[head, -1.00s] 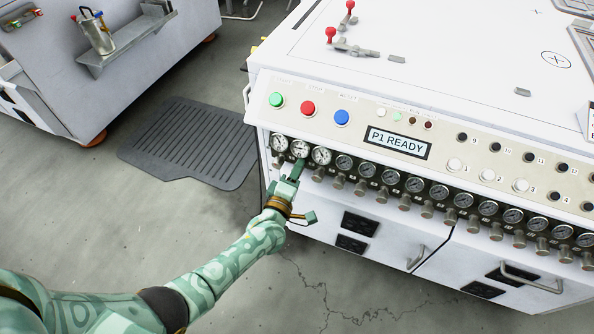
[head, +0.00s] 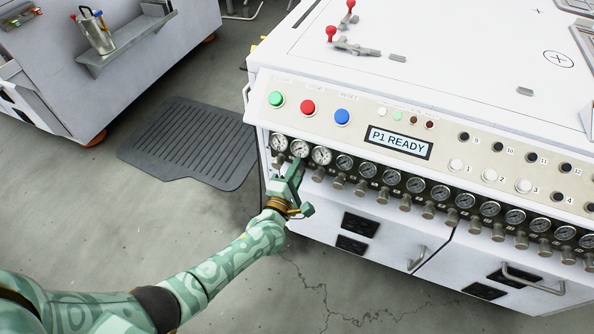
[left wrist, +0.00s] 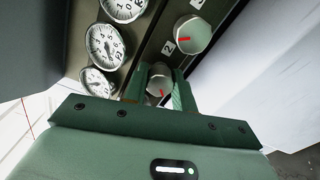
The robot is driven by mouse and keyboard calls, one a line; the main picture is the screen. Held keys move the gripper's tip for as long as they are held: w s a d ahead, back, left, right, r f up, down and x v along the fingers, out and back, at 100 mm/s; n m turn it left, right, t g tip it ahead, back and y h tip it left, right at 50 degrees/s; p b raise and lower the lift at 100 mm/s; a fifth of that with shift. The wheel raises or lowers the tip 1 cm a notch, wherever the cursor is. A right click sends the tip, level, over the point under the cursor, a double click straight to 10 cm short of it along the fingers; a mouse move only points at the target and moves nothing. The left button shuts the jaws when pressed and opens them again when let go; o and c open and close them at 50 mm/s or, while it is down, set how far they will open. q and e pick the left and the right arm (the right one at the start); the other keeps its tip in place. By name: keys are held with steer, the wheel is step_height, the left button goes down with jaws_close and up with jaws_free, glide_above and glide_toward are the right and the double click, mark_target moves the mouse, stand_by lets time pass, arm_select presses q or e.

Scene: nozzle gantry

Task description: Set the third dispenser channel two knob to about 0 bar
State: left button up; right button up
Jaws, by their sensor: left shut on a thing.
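My left gripper (head: 290,178) is at the left end of the dispenser row, under the second of three larger white gauges (head: 299,148). In the left wrist view its fingers (left wrist: 160,92) are shut around a round grey knob (left wrist: 158,80) with a red mark. In the head view the gripper hides this knob. A plate reading 2 (left wrist: 168,47) lies between the held knob and a neighbouring knob (left wrist: 192,35), which also has a red mark. The gauges (left wrist: 103,42) show beside the knobs, but I cannot read the needles surely. My right gripper is not in view.
The white machine carries a row of smaller gauges with knobs (head: 452,217) to the right. Above are green, red and blue buttons (head: 342,117) and a display reading P1 READY (head: 398,141). A dark floor mat (head: 195,140) lies left. The floor in front is clear.

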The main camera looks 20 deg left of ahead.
arm_select(q)
steer(key=shift+s+f, duration=0.1)
steer(key=shift+f, duration=0.05)
steer(key=o, duration=0.7)
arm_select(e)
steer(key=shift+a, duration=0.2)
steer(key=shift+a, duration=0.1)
